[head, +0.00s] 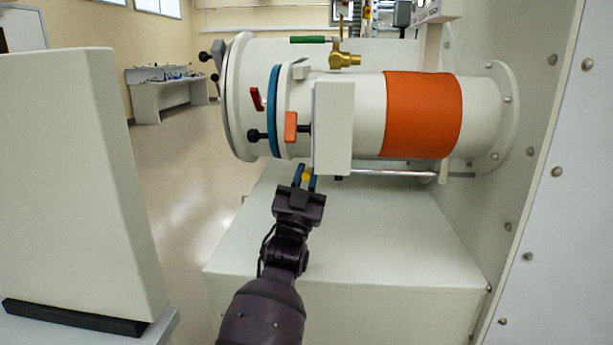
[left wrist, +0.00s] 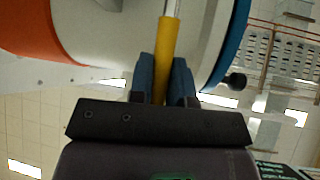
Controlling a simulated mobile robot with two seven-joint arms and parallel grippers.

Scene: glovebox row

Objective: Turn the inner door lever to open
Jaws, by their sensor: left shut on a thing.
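My left gripper (head: 305,179) is below the white cylindrical airlock chamber (head: 358,95). Its two blue fingers are shut on a yellow grip (head: 307,175). In the left wrist view the yellow grip (left wrist: 167,50) stands between the fingers and continues into a bare metal rod (left wrist: 171,8), so it looks like the lever's handle. In the head view most of the grip is hidden by the fingers, and the lever's upper part is hidden by the chamber and white box. My right gripper is not in view.
A white box (head: 333,125) and an orange handle (head: 290,127) stick out from the chamber near my left gripper. A red lever (head: 256,99), black knob (head: 255,135) and brass valve (head: 343,58) are close by. A white cabinet top (head: 380,245) lies below.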

